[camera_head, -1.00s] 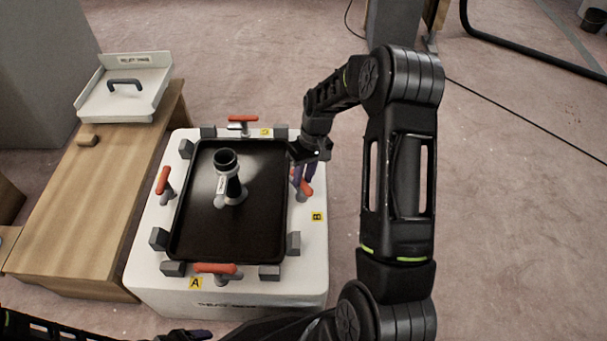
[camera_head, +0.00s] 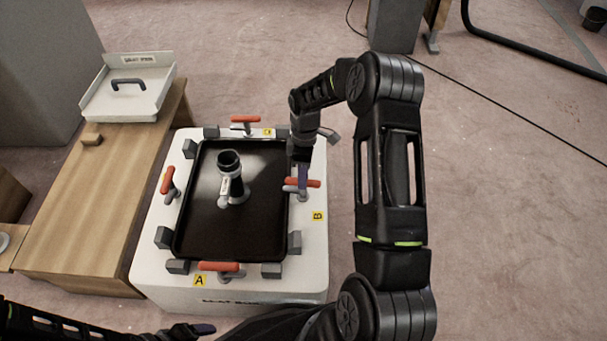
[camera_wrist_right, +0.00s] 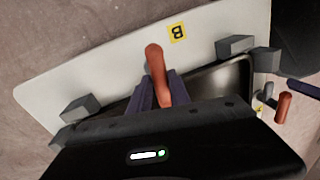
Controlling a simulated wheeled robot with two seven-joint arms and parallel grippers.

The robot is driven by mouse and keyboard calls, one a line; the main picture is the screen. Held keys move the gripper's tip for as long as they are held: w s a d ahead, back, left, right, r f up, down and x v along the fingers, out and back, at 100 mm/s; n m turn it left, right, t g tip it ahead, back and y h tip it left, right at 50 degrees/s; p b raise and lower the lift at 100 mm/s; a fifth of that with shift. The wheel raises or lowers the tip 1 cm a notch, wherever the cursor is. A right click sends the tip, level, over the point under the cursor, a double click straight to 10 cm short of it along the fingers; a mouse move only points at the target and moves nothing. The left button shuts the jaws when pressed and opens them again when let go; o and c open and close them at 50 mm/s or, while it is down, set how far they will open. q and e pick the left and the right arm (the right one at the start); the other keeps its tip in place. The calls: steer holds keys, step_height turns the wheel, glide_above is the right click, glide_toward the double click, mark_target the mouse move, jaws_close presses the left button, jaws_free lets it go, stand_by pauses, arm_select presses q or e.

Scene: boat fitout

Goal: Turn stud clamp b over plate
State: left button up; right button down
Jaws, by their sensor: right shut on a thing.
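Stud clamp b has a red-orange handle (camera_head: 312,183) and stands on the right side of the white block (camera_head: 312,255), near the label B. My right gripper (camera_head: 302,180) is shut on this handle from above. The handle lies crosswise, its left end at the right edge of the black plate (camera_head: 200,235); the fingers hide part of it. In the right wrist view the handle (camera_wrist_right: 156,70) rises between the fingers. My left gripper (camera_head: 195,330) is at the bottom edge, away from the block; its jaws are unclear.
A black cylinder with a grey foot (camera_head: 231,170) stands on the plate. Other red-handled clamps sit at the front (camera_head: 218,267), left (camera_head: 167,180) and back (camera_head: 245,119). Grey blocks surround the plate. A wooden bench (camera_head: 95,200) with a white tray (camera_head: 92,112) stands left.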

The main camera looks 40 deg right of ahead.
steer(key=shift+a+n, duration=0.15)
steer(key=shift+n, duration=0.55)
steer(key=c, duration=1.3)
jaws_free()
steer(key=shift+o, duration=0.2)
step_height(320, 180, up, 8)
steer(key=w+d+p, duration=0.1)
steer(key=p, duration=0.1)
steer(key=shift+f, duration=0.2)
steer(key=shift+w+r, duration=0.1)
